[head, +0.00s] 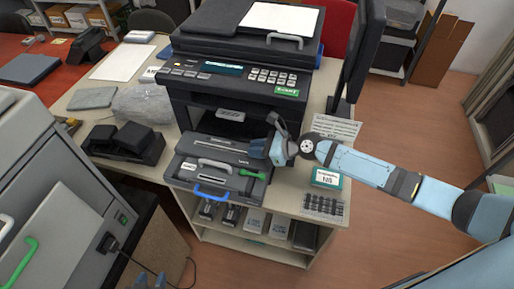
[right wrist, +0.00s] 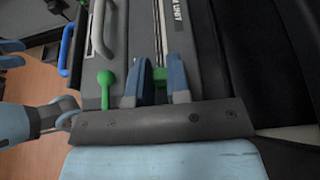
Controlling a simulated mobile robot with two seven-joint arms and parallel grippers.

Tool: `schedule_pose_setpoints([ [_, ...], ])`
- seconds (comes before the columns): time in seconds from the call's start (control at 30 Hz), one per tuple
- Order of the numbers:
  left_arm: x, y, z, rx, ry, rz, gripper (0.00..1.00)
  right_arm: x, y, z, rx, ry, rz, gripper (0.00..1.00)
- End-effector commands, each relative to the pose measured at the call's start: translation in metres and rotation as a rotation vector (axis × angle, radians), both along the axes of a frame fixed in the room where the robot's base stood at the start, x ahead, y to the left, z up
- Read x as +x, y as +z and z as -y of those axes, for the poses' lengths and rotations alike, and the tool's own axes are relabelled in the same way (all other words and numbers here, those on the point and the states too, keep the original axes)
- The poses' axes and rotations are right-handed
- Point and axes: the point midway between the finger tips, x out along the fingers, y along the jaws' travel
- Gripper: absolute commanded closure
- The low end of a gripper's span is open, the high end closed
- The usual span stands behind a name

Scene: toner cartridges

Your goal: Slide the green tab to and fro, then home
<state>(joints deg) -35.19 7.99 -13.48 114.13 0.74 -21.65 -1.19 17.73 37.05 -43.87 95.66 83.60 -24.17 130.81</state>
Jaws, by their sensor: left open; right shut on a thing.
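The green tab (right wrist: 160,74) shows in the right wrist view between the two blue fingers of my right gripper (right wrist: 161,80), which is shut on it. The tab sits at a long slot with a pale rod in the dark grey unit (right wrist: 134,30), whose label ends in "UNIT". In the head view my right gripper (head: 267,149) is over the right end of this unit (head: 210,145), in front of the printer, and the tab is hidden there. My left gripper (head: 150,281) is open at the bottom edge, far from the unit and partly cut off.
A green lever (head: 251,177), a grey handle (head: 214,163) and a blue handle (head: 211,192) are on the pulled-out tray just in front. The printer (head: 230,90) rises behind. A small teal-edged box (head: 327,178) and a dark keypad-like item (head: 323,205) lie to the right.

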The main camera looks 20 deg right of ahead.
Motion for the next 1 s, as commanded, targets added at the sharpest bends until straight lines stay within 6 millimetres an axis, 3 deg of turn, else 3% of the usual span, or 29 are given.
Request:
schedule_pose_setpoints([
  [0.17, 0.001, 0.016, 0.000, 0.000, 0.001, 0.002, 0.57, 0.012, 0.006, -0.019, 0.004, -0.001, 0.001, 1.00],
  [0.47, 0.003, 0.045, -0.003, 0.003, 0.007, 0.014, 0.57, 0.054, 0.005, -0.082, 0.006, 0.000, -0.002, 1.00],
  [0.73, 0.000, 0.044, -0.008, 0.010, 0.013, 0.006, 0.57, 0.085, 0.002, -0.127, 0.004, 0.001, -0.001, 1.00],
  [1.0, -0.001, 0.043, -0.007, 0.009, 0.013, 0.001, 0.57, 0.096, 0.001, -0.143, 0.001, 0.000, 0.001, 1.00],
])
